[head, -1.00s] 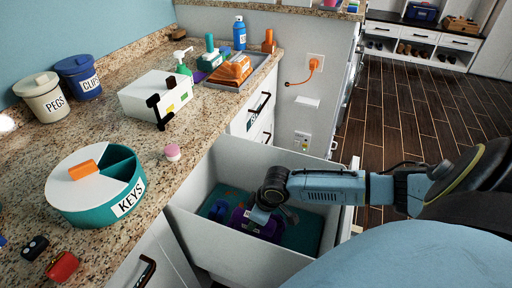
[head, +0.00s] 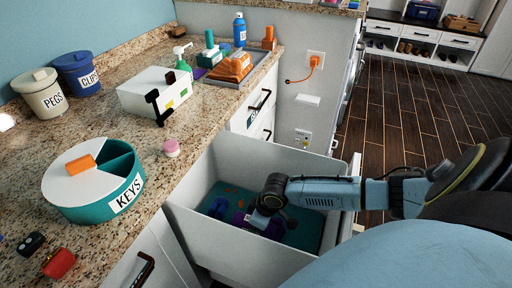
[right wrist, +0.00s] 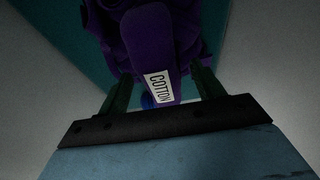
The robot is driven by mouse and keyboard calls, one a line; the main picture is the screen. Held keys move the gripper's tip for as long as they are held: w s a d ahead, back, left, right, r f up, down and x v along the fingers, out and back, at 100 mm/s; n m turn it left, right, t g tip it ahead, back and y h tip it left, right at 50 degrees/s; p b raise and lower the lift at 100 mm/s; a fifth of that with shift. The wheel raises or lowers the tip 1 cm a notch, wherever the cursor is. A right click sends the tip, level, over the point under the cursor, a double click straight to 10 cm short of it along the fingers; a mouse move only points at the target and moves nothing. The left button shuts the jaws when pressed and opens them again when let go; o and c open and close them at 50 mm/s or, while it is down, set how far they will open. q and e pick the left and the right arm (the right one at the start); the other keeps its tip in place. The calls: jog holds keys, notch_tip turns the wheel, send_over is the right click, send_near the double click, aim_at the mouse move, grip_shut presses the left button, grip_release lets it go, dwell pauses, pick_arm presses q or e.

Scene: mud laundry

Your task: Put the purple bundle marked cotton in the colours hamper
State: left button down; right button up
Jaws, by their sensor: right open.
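The purple bundle (right wrist: 165,45) lies in the open white drawer (head: 195,228). Its white tag reading COTTON (right wrist: 158,86) faces the right wrist camera. In the head view the bundle (head: 238,217) is partly hidden by my right gripper (head: 262,219), which reaches down into the drawer. In the right wrist view the right gripper (right wrist: 163,88) is open, with one dark finger on each side of the tagged part of the bundle. I cannot tell whether the fingers touch it. My left gripper is not in view. I cannot make out a colours hamper.
A blue item (head: 218,207) lies beside the bundle on the teal drawer bottom. The drawer walls stand close around my gripper. The granite counter holds a KEYS box (head: 95,190), a white box (head: 150,92), and a tray (head: 245,78) of supplies. Open wood floor (head: 400,110) lies beyond.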

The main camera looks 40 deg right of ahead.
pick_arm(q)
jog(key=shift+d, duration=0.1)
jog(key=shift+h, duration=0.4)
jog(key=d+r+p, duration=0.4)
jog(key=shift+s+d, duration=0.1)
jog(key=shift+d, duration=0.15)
pick_arm(e)
jog(key=v, duration=1.2)
jog(key=shift+r, duration=0.15)
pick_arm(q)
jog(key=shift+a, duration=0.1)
